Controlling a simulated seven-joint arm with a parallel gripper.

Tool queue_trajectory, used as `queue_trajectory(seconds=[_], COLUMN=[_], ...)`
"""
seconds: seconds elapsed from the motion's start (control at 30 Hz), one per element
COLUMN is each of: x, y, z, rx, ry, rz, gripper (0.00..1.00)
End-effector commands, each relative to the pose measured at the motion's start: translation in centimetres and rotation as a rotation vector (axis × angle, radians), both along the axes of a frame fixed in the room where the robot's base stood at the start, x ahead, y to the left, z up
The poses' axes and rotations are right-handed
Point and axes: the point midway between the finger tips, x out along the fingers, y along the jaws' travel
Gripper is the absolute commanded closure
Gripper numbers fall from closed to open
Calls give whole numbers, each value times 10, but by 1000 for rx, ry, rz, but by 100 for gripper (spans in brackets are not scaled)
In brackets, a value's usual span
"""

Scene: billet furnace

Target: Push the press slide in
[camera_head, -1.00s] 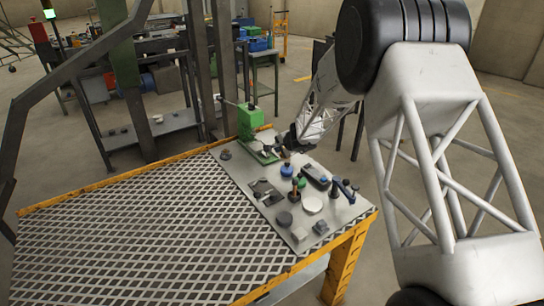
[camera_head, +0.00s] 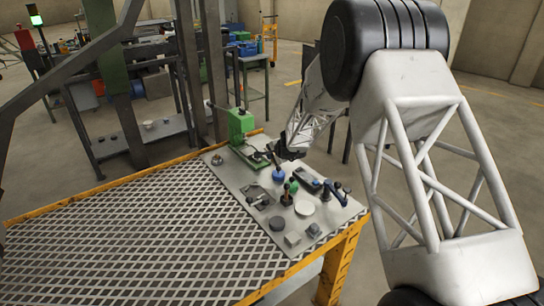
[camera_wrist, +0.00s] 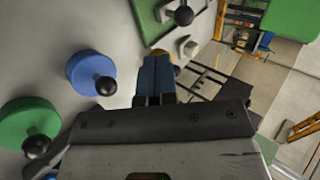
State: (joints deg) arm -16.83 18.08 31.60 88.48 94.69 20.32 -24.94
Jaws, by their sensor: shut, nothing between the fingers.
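The green press (camera_head: 240,125) stands upright at the back corner of the grey board in the head view. Its low slide (camera_head: 257,160) reaches forward from its foot. In the wrist view a green block, which looks like part of the press (camera_wrist: 292,18), fills the upper right corner. A green-edged plate with a black knob, which looks like the slide (camera_wrist: 170,12), is at the top. My gripper (camera_head: 271,152) is shut and empty, just right of the slide. Its fingertips show in the wrist view (camera_wrist: 156,68), below the knob; I cannot tell whether they touch anything.
A blue lever (camera_head: 337,190), a white disc (camera_head: 304,208) and small blocks share the board (camera_head: 229,175). The mesh table (camera_head: 120,245) at left is clear.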

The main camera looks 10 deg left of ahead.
Motion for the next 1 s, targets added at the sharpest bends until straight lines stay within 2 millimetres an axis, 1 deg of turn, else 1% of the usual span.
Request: queue_trajectory(seconds=[0.6, 1.0], x=[29, 42], y=[29, 42], z=[-39, -56], rx=[-2, -1], ry=[1, 0], rz=[1, 1], gripper=[100, 100])
